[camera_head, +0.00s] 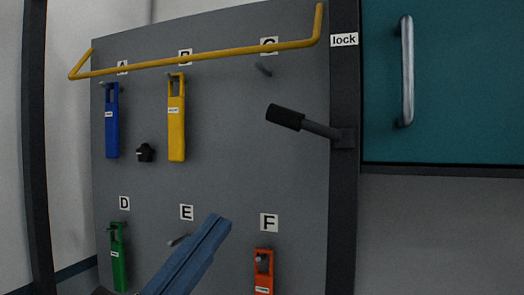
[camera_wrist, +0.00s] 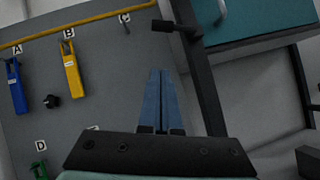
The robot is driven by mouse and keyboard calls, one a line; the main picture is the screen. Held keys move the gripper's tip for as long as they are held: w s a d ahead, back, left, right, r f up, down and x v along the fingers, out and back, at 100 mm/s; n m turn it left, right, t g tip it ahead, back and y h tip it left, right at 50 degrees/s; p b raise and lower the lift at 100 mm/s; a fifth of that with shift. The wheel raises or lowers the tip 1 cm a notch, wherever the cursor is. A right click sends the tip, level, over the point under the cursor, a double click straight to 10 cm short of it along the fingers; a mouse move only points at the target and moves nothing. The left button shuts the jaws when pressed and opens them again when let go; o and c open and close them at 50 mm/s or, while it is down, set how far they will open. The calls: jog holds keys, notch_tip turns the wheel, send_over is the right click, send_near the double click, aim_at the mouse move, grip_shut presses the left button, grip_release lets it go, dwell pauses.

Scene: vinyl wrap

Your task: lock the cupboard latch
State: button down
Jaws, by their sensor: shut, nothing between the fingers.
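The cupboard latch is a lever with a black grip (camera_head: 286,117) on a grey rod, mounted on the dark post under the "lock" label (camera_head: 344,40). The lever points left and slightly up from its pivot. It also shows at the top of the wrist view (camera_wrist: 165,26). The teal cupboard door (camera_head: 455,85) with a metal handle (camera_head: 407,70) is right of the post and looks closed. My gripper (camera_head: 222,222), with blue fingers, is shut and empty. It is below and left of the lever, apart from it, in front of the panel near label E.
The grey panel carries blue (camera_head: 112,120), yellow (camera_head: 176,118), green (camera_head: 118,255) and orange (camera_head: 264,272) hanging tags on pegs, and a black knob (camera_head: 145,152). A yellow rail (camera_head: 200,55) runs across the top. Bare panel lies between my gripper and the lever.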

aim_at(279, 111)
jog(key=s+r+p+x, duration=0.1)
jog(key=p+x, duration=0.5)
jog(key=x, duration=0.7)
jog(key=shift+s+r+p, duration=0.3)
jog(key=shift+s+r, duration=0.1)
jog(key=shift+r, duration=0.2)
jog(key=shift+d, duration=0.15)
jog(key=shift+r+m+g+h, duration=0.45)
jog(key=shift+m+g+h, duration=0.05)
jog(key=shift+m, duration=0.5)
jog(key=shift+r+m+g+h+p, duration=0.25)
jog(key=shift+r+m+g+h, duration=0.25)
jog(key=shift+m, duration=0.5)
jog(key=shift+r+m+g+h+p, duration=0.25)
jog(key=shift+r+m+g, duration=0.35)
jog(key=shift+m, duration=0.4)
jog(key=s+d+r+m+g+p, duration=0.1)
jog(key=d+r+m+g+p, duration=0.3)
jog(key=m, duration=0.6)
jog(key=shift+s+d+r+m+g+p, duration=0.35)
jog(key=shift+r+g+p, duration=0.5)
jog(key=shift+g+p, duration=0.35)
